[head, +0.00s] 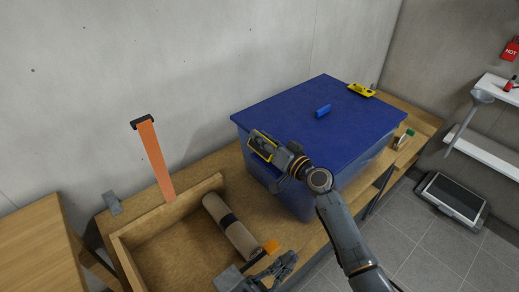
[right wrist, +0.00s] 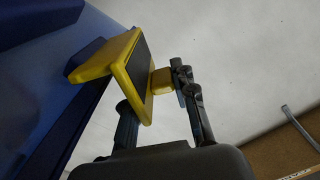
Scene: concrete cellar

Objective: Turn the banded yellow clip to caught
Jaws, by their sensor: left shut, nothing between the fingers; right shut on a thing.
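The banded yellow clip (head: 260,146), yellow with a dark band across its face, is at the near left side of the blue box (head: 300,190). In the right wrist view the clip (right wrist: 101,61) stands tilted outward from the blue wall. My right gripper (head: 277,156) is shut on the clip, its fingers (right wrist: 158,105) on either side of its yellow edge. Whether the clip's end is hooked on the lid (head: 290,105) is unclear. My left gripper (head: 284,262) is shut and empty, low over the front of the wooden tray.
Another yellow clip (head: 361,90) is at the lid's far edge, and a blue handle (head: 323,111) is on top. The open wooden tray (head: 125,262) holds a beige roll (head: 230,226). A tape roll (head: 403,138) lies right of the box.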

